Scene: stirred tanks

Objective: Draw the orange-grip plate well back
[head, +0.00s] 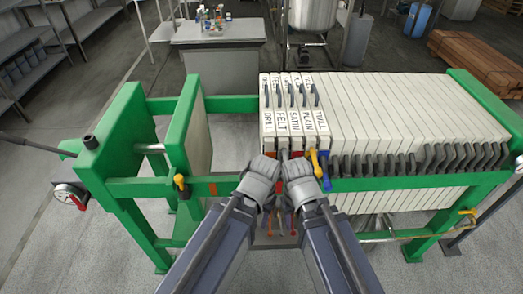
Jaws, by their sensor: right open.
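A row of pale filter plates hangs in a green press frame. The front plates read DRILL (268,122), FELT (281,122), SATIN (295,122), PLAIN (308,122) and TWILL (321,122). An orange-red patch (271,153) shows below the DRILL label, and a yellow-orange grip (315,163) sits beside a blue grip (325,171). The other grips are largely hidden by my grippers, so I cannot tell surely which is the orange one. My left gripper (266,165) is at the DRILL and FELT end, its jaws hidden. My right gripper (295,163) is open close beside it, near SATIN and PLAIN.
A green follower plate (184,135) stands left, with an open gap between it and the pack. Green side rails (225,184) run across. A yellow valve (180,183) and a gauge (70,196) are at left. Black-handled plates (420,110) fill the right.

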